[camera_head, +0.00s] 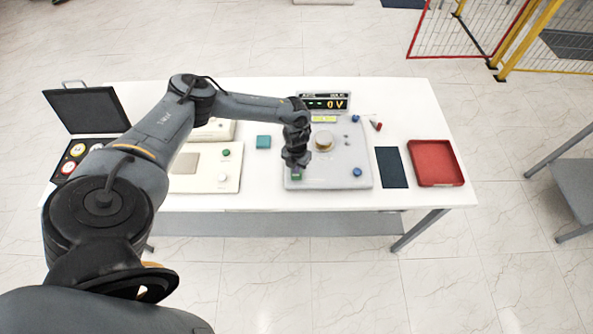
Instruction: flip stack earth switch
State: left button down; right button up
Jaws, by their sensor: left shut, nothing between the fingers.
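My left gripper (296,164) reaches over the front left part of a grey test panel (345,180). It is shut and empty. Its fingertips are just behind a small green part (296,177) on the panel; I cannot tell whether they touch it. A display (325,103) at the back reads 0 V. I cannot tell which part is the stack earth switch. My right gripper is out of view.
A red tray (436,184) and a dark mat (391,168) lie right of the panel. A small red-tipped cone (377,125) lies behind them.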

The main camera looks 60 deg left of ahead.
pick_arm(q)
jog(key=shift+f+b, duration=0.85)
jog(key=shift+f, duration=0.35)
dwell(0.3)
jog(key=shift+r+p, duration=3.1)
jog(key=shift+r, duration=0.45)
